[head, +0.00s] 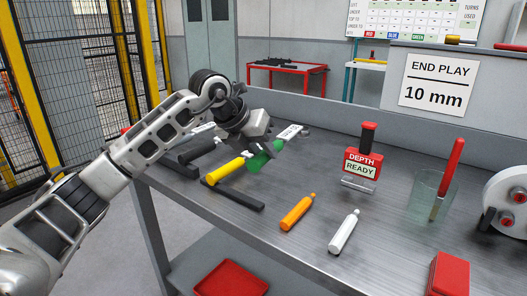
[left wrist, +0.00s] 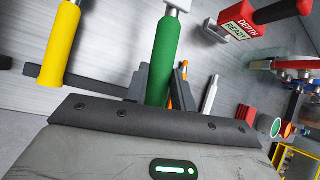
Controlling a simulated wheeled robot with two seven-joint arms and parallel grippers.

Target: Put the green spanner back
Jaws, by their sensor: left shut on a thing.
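The green spanner shows by its green handle (head: 258,160) at the left part of the grey bench, partly covered by my gripper. My left gripper (head: 262,150) comes down over it from the left, shut on the handle. In the left wrist view the green handle (left wrist: 166,55) stands between the two dark fingers (left wrist: 158,85), with a pale metal shaft at its top edge. The spanner's far end is not clear, and I cannot tell whether it touches the bench. My right gripper is not in view.
A yellow-handled spanner (head: 226,169) lies just left of the green one, near a dark bar (head: 232,195).

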